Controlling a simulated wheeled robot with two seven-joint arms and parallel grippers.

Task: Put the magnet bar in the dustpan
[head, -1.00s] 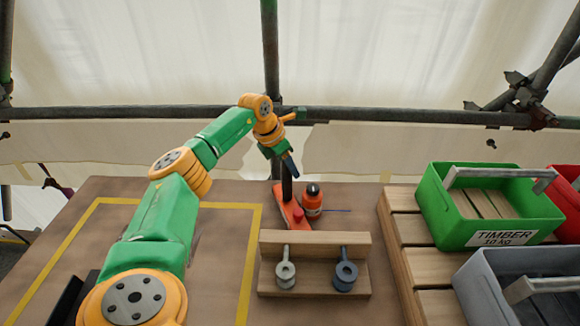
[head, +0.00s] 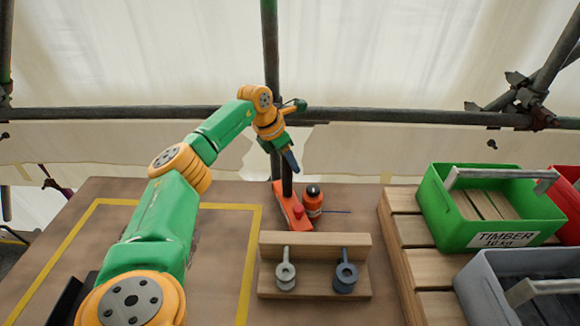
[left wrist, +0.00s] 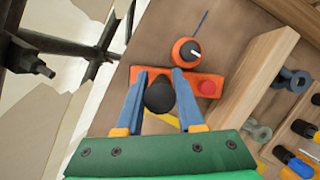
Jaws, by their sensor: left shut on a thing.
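An orange bar with a red button and an upright black handle, which I take for the magnet bar (head: 292,206), is at the table's back edge. My left gripper (head: 290,165) is shut on its black handle. The left wrist view shows the dark round handle top (left wrist: 160,96) between the blue fingers, with the orange bar (left wrist: 205,86) beyond. I cannot tell whether the bar touches the table. A dark object (head: 66,302), perhaps the dustpan, is partly hidden behind my left arm. My right gripper is out of view.
An orange bottle (head: 313,202) with a black cap stands close beside the bar. A wooden rack (head: 315,245) holding two metal eye pieces is in front. A green timber crate (head: 437,215) and grey crate (head: 477,275) stand right. The yellow-outlined area (head: 230,207) is left.

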